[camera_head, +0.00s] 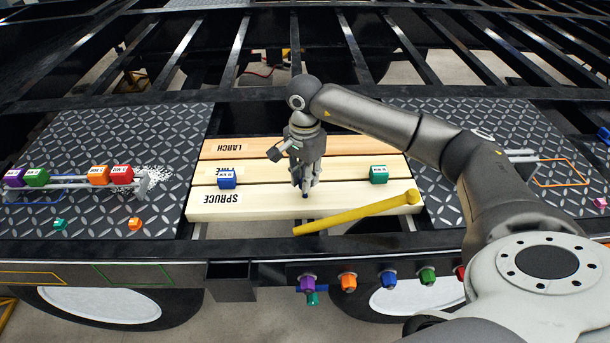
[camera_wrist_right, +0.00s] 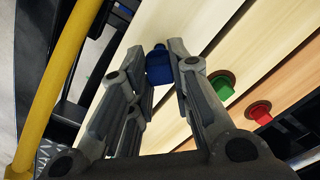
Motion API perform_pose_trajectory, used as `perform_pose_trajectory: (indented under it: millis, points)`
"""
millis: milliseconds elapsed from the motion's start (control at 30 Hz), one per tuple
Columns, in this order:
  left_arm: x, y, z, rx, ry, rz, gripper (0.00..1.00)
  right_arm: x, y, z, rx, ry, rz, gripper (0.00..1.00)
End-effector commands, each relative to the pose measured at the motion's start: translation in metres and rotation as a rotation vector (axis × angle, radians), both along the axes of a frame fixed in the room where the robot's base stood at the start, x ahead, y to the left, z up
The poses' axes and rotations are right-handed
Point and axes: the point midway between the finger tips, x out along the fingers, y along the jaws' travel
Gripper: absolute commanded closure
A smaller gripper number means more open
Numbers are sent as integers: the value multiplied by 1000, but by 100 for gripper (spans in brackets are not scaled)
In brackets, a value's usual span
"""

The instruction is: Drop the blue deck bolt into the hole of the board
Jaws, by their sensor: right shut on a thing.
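Three wooden boards lie side by side, marked LARCH (camera_head: 228,147), a partly covered name in the middle, and SPRUCE (camera_head: 260,206) nearest me. My right gripper (camera_head: 305,186) points down over the spruce board. In the wrist view the right gripper (camera_wrist_right: 160,62) is shut on the blue deck bolt (camera_wrist_right: 159,66), held between its fingertips. The bolt's tip (camera_head: 305,195) barely shows in the head view. I see no open hole; whether the bolt touches the board I cannot tell. A green bolt (camera_wrist_right: 221,86) and a red bolt (camera_wrist_right: 260,113) sit in the other boards.
A yellow bar (camera_head: 355,214) lies across the near right edge of the boards. Several coloured knobs, one purple (camera_head: 307,283), line the trailer's side. Dark tread plates flank the boards.

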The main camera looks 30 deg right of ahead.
Motion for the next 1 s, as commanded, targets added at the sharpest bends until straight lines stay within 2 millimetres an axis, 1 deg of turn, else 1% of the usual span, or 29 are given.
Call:
perform_pose_trajectory:
  millis: [600,633,800,833,1000]
  points:
    - [0,0,-14,0,0,0,100,0,0,-17,0,-1,0,100]
    - [0,0,-14,0,0,0,100,0,0,-16,0,-1,0,80]
    - [0,0,-13,0,0,0,100,0,0,-16,0,0,0,58]
    - [0,0,-13,0,0,0,100,0,0,-16,0,0,0,56]
    - [0,0,-13,0,0,0,100,0,0,-15,0,0,0,56]
